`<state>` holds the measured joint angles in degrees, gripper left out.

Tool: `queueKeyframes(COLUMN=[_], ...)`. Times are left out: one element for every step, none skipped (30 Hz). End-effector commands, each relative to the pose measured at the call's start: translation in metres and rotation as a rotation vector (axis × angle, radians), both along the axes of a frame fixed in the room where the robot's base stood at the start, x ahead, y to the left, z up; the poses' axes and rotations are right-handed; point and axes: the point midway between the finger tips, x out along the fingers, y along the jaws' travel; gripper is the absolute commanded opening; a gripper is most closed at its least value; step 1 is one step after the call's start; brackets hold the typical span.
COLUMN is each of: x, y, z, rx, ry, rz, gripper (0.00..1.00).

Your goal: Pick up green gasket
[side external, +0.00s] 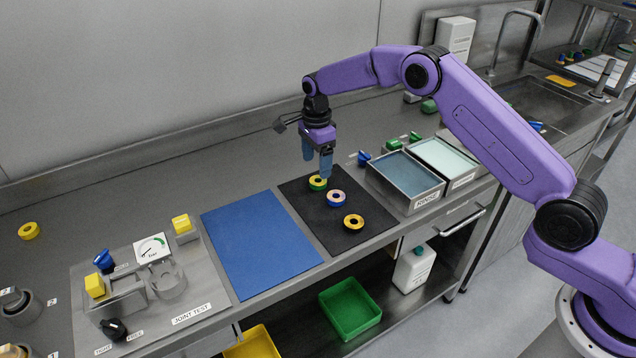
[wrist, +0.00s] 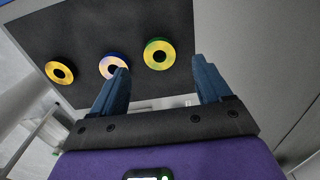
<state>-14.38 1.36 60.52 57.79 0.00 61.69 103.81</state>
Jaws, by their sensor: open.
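The green gasket (side external: 318,183) is a ring with a green side and a yellow top, lying on the black mat (side external: 308,214) near its back edge. In the wrist view the green gasket (wrist: 159,54) lies ahead of my fingertips, between their lines and nearer the left one. My gripper (side external: 317,168) points down with blue fingers close above the gasket. In the wrist view my gripper (wrist: 160,78) is open with nothing between its fingers. The side view does not show a clear gap between fingers and gasket.
A blue-sided ring (side external: 336,198) and a black-and-yellow ring (side external: 354,222) lie on the same mat. A blue mat (side external: 262,245) is on the left. The rinse tray (side external: 405,178) and another tray (side external: 445,160) stand on the right. A yellow ring (side external: 29,230) lies far left.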

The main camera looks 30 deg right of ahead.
Motion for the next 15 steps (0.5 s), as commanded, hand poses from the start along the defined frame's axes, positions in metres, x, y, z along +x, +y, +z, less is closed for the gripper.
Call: queueKeyframes(x=[0.0, 0.0, -0.001, -0.001, -0.002, -0.002, -0.002, -0.002, -0.002, -0.002, -0.002, -0.002, -0.002, -0.002, -0.001], y=[0.0, 0.0, -0.001, -0.001, -0.001, -0.002, -0.002, -0.002, -0.002, -0.002, -0.002, -0.002, -0.002, -0.002, -0.002], z=[-0.003, -0.005, -0.009, -0.013, -0.018, -0.024, -0.029, -0.033, -0.038, -0.042, -0.045, -0.048, -0.05, -0.051, -0.052], rx=[0.0, 0.0, -0.001, -0.001, -0.001, -0.001, -0.001, -0.001, -0.001, -0.001, -0.001, 0.0, 0.0, 0.0, 0.0], ry=[0.001, 0.001, 0.002, 0.003, 0.004, 0.004, 0.004, 0.004, 0.003, 0.003, 0.003, 0.002, 0.001, 0.001, 0.0], rz=[0.0, 0.0, 0.0, 0.0, 0.0, 0.0, 0.0, 0.0, 0.001, 0.001, 0.001, 0.001, 0.001, 0.001, 0.001], gripper=[0.77, 0.77, 0.77, 0.77, 0.77, 0.77, 0.77, 0.77, 0.77, 0.77, 0.77, 0.77, 0.77, 0.77, 0.77])
